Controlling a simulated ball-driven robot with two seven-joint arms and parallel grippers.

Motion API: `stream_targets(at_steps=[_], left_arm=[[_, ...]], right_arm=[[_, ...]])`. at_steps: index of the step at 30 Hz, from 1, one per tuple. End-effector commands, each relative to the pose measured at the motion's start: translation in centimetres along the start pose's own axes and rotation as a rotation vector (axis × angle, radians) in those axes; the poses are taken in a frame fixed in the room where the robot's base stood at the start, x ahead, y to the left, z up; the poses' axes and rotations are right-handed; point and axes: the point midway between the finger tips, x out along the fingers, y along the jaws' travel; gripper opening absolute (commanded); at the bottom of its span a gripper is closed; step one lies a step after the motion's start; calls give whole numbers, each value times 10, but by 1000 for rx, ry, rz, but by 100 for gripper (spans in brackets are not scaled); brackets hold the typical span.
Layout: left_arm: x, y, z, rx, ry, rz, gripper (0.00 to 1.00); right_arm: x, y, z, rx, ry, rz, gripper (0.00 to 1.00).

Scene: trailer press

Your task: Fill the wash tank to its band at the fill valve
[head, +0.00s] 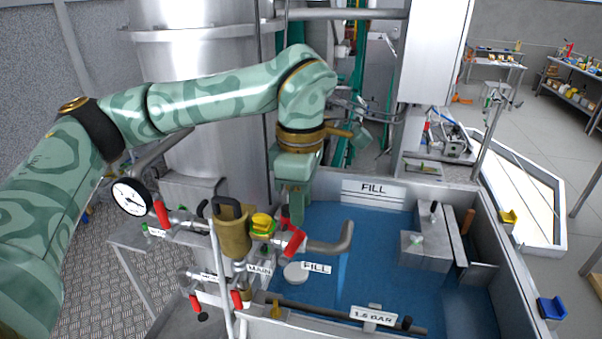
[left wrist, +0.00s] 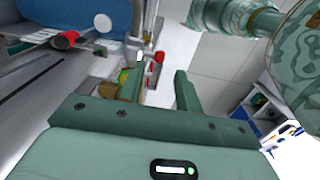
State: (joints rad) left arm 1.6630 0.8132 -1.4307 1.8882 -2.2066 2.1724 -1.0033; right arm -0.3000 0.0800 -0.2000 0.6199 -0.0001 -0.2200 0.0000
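The wash tank (head: 484,222) is a steel basin with blue water or a blue floor inside; I cannot make out the band. A bent grey spout (head: 335,240) reaches over it, with a pale streak below that may be running water. The fill valve's red handle (head: 293,242) sits at the spout's base, by a FILL tag (head: 316,267). My left gripper (head: 297,212) points down just above this handle. In the left wrist view its two fingers (left wrist: 160,82) are apart, and a red handle (left wrist: 158,57) shows beyond them. Contact cannot be told. My right gripper is out of view.
A pressure gauge (head: 131,196), another red handle (head: 162,214) and a brass fitting (head: 232,228) crowd the pipework left of the spout. A FILL sign (head: 373,189) stands at the tank's back edge. A steel block (head: 425,250) stands inside the tank. A 1.5 BAR tag (head: 373,315) is in front.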

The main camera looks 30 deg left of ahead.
Motion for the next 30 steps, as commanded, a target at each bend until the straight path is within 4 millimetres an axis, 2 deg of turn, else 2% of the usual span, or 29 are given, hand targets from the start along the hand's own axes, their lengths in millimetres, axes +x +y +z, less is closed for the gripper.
stream_targets(at_steps=[3,6,10,15,30], left_arm=[[-31,1,1,-1,-1,5,35],[-50,0,0,-1,0,3,35],[-66,0,0,0,0,1,35],[-72,0,0,2,0,0,35],[-69,0,3,11,-7,-4,35]], right_arm=[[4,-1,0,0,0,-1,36],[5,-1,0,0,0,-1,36],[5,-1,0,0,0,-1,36],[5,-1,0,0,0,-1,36],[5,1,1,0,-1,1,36]])
